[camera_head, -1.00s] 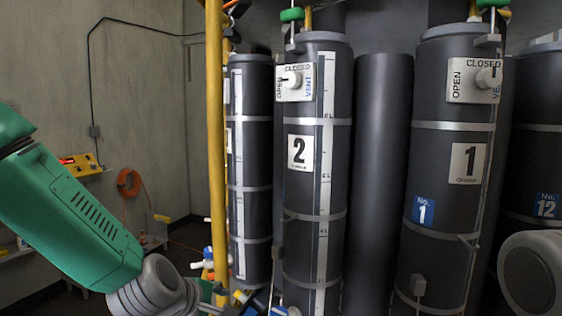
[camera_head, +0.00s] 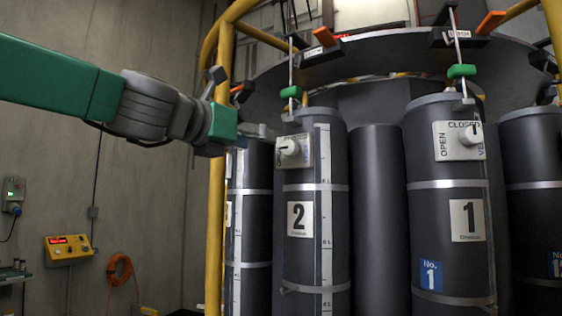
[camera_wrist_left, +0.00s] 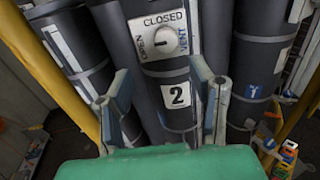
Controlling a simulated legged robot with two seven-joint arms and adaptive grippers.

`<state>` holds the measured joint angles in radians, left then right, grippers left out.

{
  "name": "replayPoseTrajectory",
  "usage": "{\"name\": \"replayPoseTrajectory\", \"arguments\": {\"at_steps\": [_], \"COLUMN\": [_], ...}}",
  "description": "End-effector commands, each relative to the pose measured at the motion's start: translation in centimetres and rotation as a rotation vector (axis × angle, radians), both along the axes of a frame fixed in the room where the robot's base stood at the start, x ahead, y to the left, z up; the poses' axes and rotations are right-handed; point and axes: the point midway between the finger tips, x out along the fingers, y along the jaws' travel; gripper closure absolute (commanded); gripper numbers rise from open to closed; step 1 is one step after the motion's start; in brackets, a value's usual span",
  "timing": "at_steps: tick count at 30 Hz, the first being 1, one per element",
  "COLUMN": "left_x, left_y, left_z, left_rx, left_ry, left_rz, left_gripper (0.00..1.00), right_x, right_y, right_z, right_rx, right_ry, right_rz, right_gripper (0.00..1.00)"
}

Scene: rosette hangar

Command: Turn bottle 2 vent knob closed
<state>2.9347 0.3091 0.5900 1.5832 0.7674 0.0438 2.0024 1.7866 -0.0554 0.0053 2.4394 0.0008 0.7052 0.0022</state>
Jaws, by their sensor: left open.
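Bottle 2 (camera_head: 300,258) is a tall dark grey cylinder with a white plate marked 2. Its vent knob (camera_head: 290,147) is round and pale, on a white panel near the top. In the left wrist view the knob (camera_wrist_left: 163,37) sits beneath the word CLOSED, with OPEN at its left and VENT at its right. A dark mark on it runs roughly sideways; its exact setting is unclear. My left gripper (camera_head: 216,92) is left of the bottle's top, apart from the knob. In the left wrist view its open, empty fingers (camera_wrist_left: 161,92) stand below the knob panel.
A yellow post (camera_head: 218,190) stands close to my left gripper. Bottle 1 (camera_head: 450,265) with its own vent knob is to the right. A dark ring platform (camera_head: 385,48) with orange and green handles curves above. A yellow control box (camera_head: 68,247) is on the left wall.

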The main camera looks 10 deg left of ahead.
Motion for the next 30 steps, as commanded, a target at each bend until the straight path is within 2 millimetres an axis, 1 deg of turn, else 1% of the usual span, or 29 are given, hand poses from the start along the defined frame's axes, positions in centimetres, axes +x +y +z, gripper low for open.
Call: {"name": "replayPoseTrajectory", "arguments": {"at_steps": [1, 3, 9, 12, 18, 26, 27, 29, 30], "left_x": [1.2, 2.5, 5.8, 6.9, 8.0, 8.1, 8.1, 8.1, 8.1], "left_y": [-1.0, -1.8, -2.9, -3.2, -3.6, -4.5, -4.6, -4.7, -4.7], "left_z": [-0.1, 0.1, 0.2, 0.3, 0.3, 0.2, 0.2, 0.2, 0.2], "left_rx": [0.005, 0.005, 0.000, -0.004, -0.005, 0.000, 0.002, 0.002, 0.002], "left_ry": [0.001, 0.003, 0.001, 0.000, -0.001, -0.001, -0.001, -0.001, -0.001], "left_rz": [-0.002, -0.002, -0.001, 0.000, 0.000, 0.000, 0.000, -0.001, 0.000], "left_gripper": [0.51, 0.51, 0.51, 0.51, 0.51, 0.51, 0.58, 0.79, 0.93], "right_x": [0.0, 0.1, 0.1, 0.1, 0.1, 0.1, 0.1, 0.1, 0.1], "right_y": [0.0, 0.0, 0.0, 0.0, 0.0, 0.0, 0.0, 0.0, 0.0], "right_z": [0.2, 0.6, 1.4, 1.6, 1.9, 1.8, 1.8, 1.8, 1.8], "right_rx": [-0.001, -0.001, -0.001, -0.001, -0.001, -0.001, -0.001, -0.001, -0.001], "right_ry": [0.000, -0.001, -0.002, -0.002, -0.001, -0.001, -0.001, -0.001, -0.001], "right_rz": [-0.001, -0.001, -0.001, -0.001, -0.001, -0.001, -0.001, -0.001, -0.001], "right_gripper": [0.60, 0.60, 0.60, 0.60, 0.60, 0.60, 0.60, 0.60, 0.60]}}
